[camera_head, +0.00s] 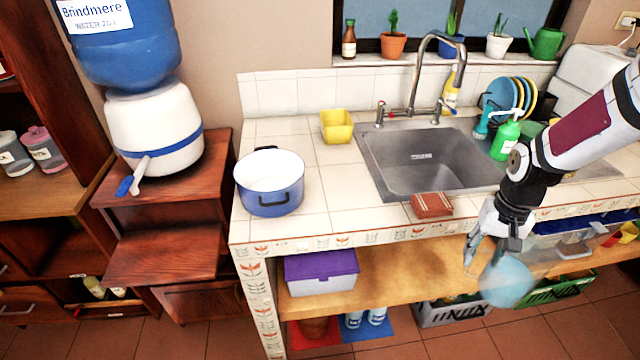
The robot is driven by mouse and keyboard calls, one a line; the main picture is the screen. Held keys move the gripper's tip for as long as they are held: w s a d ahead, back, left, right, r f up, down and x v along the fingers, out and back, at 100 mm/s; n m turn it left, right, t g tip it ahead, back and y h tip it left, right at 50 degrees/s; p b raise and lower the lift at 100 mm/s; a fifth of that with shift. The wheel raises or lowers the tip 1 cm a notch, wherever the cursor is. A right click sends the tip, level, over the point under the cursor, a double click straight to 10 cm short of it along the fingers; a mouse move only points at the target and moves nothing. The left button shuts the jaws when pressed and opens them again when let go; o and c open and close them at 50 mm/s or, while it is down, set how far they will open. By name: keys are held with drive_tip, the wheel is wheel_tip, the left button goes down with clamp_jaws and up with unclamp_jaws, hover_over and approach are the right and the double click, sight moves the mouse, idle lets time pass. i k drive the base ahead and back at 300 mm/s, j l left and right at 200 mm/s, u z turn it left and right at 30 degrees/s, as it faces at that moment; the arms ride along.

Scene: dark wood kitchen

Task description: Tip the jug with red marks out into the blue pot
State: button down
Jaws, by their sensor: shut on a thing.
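The blue pot (270,200) stands on the tiled counter, left of the sink and near the front edge. It has a white inside, dark handles and no lid. My gripper (495,243) is at the right, in front of the counter edge and well apart from the pot. It is shut on a translucent light-blue vessel (507,281), apparently the jug, which hangs below the fingers. Red marks on it cannot be made out, and neither can its contents. Part of its upper end is hidden by my gripper.
A steel sink (410,172) with a tall faucet (418,70) lies between pot and arm. A brown sponge (431,205) lies at the counter's front edge. A yellow container (337,126) stands behind the pot. A green soap bottle (506,139) stands near my arm. Counter around the pot is clear.

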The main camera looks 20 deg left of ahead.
sight(269, 180)
drive_tip(key=l+u, duration=0.1)
drive_tip(key=u, duration=0.3)
drive_tip(key=l+u, duration=0.1)
drive_tip(key=u, duration=0.75)
drive_tip(key=k+l, duration=0.05)
drive_tip(key=k, duration=0.05)
